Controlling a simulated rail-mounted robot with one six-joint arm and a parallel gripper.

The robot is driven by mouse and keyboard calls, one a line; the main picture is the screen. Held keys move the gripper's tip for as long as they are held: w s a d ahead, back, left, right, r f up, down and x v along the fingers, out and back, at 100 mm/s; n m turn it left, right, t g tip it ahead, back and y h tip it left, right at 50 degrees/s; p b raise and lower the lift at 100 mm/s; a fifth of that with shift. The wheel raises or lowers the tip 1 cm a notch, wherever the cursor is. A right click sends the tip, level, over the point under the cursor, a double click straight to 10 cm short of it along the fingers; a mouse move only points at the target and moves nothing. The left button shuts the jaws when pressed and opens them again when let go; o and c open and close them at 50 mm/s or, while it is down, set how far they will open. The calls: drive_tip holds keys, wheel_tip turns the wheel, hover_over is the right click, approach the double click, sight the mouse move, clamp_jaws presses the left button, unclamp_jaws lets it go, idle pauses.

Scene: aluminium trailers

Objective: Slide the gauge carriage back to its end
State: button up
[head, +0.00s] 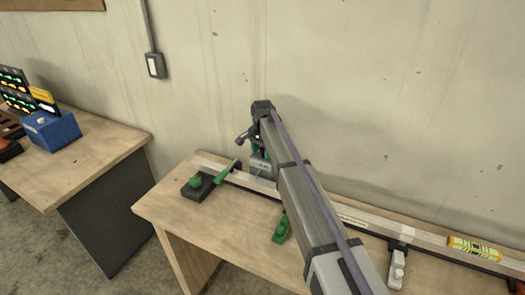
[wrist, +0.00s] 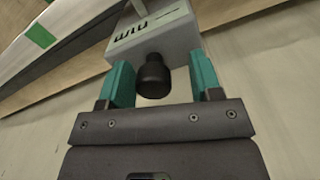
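The gauge carriage (head: 261,166) is a light grey box on the long aluminium rail (head: 440,238), near the rail's left part in the head view. My arm hides part of it. In the wrist view the carriage (wrist: 153,33) shows dark printing and a black round knob (wrist: 153,76). My gripper (wrist: 160,84) has its teal fingers on both sides of the knob, with visible gaps. It is open and holds nothing. The rail (wrist: 65,45) also shows in the wrist view, with a green mark. The rail's middle is hidden behind my arm in the head view.
A black block with green parts (head: 197,186) sits by the rail's left end. A green clamp (head: 281,229) and a pale clamp (head: 397,268) are along the bench front. A yellow level (head: 474,248) lies at right. A blue box (head: 51,131) stands on another bench.

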wheel_tip(320, 180, up, 11)
drive_tip(key=p, duration=1)
drive_tip(key=shift+f+p, duration=0.1)
drive_tip(key=shift+p, duration=0.3)
drive_tip(key=s+d+f+n+b, duration=0.2)
drive_tip(key=s+d+f+b, duration=0.2)
drive_tip(key=s+d, duration=0.4)
drive_tip(key=s+d+f+n+b, duration=0.2)
drive_tip(key=s+d, duration=0.6)
drive_tip(key=s, duration=0.9)
drive_tip(key=s+d+f+n+b, duration=0.3)
drive_tip(key=s+d+f+b, duration=0.2)
drive_tip(key=s+d, duration=0.4)
drive_tip(key=s, duration=0.3)
drive_tip(key=shift+s+f+b, duration=0.35)
drive_tip(key=shift+f+b, duration=0.05)
